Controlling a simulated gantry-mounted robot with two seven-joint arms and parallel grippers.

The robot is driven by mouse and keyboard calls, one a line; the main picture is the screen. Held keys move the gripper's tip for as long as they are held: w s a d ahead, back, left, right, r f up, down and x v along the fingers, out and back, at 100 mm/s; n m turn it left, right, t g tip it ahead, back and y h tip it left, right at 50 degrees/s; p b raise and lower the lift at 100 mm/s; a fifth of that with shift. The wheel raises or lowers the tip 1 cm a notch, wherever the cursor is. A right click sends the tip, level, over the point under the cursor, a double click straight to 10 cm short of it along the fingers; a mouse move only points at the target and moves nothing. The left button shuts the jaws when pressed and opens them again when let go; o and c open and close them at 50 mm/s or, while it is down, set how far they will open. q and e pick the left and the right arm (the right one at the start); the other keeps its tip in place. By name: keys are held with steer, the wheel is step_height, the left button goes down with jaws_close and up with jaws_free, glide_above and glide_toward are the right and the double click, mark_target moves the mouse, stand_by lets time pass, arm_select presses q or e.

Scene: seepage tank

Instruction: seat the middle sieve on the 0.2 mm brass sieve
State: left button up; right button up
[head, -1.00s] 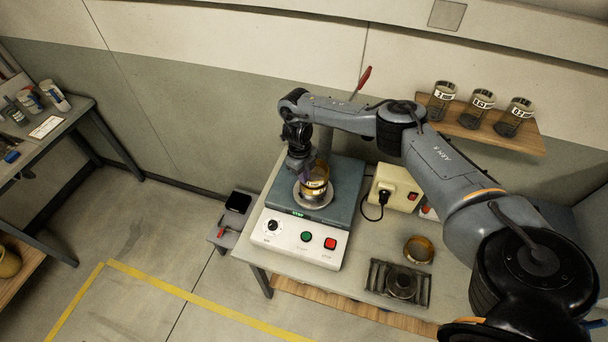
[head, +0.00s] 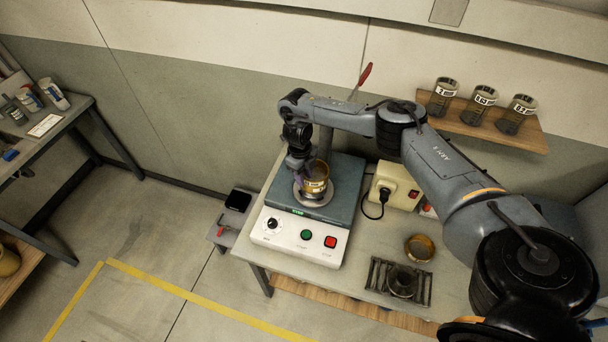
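A brass sieve stack (head: 317,183) with a white label stands upright on the round plate (head: 312,201) of the shaker. I cannot tell for sure how many sieves are in it, or whether the upper one is fully seated. My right gripper (head: 303,174) points down at the left rim of the stack, close to or touching it. Its fingers are small and partly hidden, so I cannot tell whether they grip the rim. Another brass ring or sieve (head: 419,248) lies apart on the bench at the right. My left gripper is not in view.
The shaker's white front panel (head: 300,237) has a knob and green and red buttons. A cream box (head: 396,187) with a plug stands right of it. A dark slatted holder (head: 423,288) lies at the bench front. Labelled jars (head: 484,101) stand on a wall shelf.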

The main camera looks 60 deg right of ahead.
steer(key=shift+w+r, duration=0.1)
steer(key=shift+r, duration=0.4)
step_height(320, 180, up, 10)
steer(key=w+p, duration=0.1)
steer(key=p, duration=0.2)
steer(key=shift+d+f, duration=0.1)
steer(key=shift+f, duration=0.1)
